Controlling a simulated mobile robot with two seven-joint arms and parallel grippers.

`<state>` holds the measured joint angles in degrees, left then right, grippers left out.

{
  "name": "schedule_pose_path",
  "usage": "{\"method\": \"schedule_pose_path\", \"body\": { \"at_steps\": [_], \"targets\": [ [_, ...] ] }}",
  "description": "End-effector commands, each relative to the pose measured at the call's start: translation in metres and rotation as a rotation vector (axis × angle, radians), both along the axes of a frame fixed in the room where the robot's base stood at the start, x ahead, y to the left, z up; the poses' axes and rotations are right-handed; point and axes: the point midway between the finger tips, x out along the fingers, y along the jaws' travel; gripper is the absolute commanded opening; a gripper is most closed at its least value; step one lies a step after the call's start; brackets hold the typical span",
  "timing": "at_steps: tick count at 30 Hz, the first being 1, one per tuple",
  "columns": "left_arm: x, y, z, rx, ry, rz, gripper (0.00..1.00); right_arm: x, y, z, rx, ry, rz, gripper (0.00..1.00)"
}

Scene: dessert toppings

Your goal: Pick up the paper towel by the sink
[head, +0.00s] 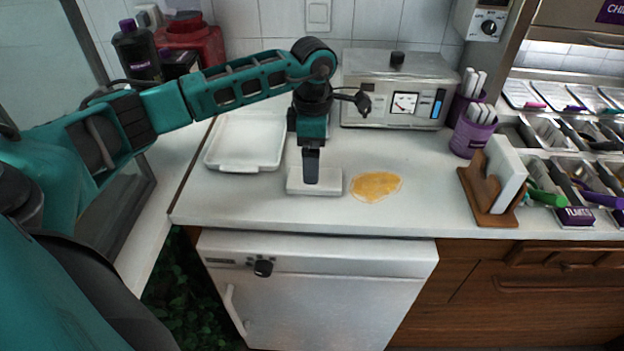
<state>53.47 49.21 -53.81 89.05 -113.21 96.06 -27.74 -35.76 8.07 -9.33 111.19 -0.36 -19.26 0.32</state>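A small white folded pad, which looks like the paper towel (328,187), lies on the white counter left of an orange-yellow spill (376,186). My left gripper (311,180) points straight down with its fingertips at the pad's middle. Only one dark finger shows from this side, so I cannot tell whether the fingers are closed on the pad. The pad looks flat on or very near the counter. My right gripper is not in view. I cannot make out a sink clearly.
A white shallow tray (243,166) sits left of the pad. A silver appliance (393,90) stands behind it. Purple cups (473,137) and a brown holder with a white slab (490,190) are to the right. The counter's front edge is close.

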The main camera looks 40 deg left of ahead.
Motion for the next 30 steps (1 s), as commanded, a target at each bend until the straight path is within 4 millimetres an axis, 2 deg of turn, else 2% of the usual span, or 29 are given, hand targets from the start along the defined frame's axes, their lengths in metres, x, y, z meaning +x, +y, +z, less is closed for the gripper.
{"method": "schedule_pose_path", "body": {
  "at_steps": [10,13,20,30],
  "targets": [
    [0.002,-0.004,-0.045,-0.002,0.003,0.0,1.0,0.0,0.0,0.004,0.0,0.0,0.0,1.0],
    [0.002,-0.004,-0.052,-0.003,0.001,-0.001,1.0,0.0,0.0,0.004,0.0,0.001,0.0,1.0],
    [0.002,-0.004,-0.052,-0.002,0.0,-0.001,1.0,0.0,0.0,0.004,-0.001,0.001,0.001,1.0],
    [0.002,-0.004,-0.052,-0.002,-0.001,0.0,0.67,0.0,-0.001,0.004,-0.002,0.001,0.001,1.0]
  ]
}}
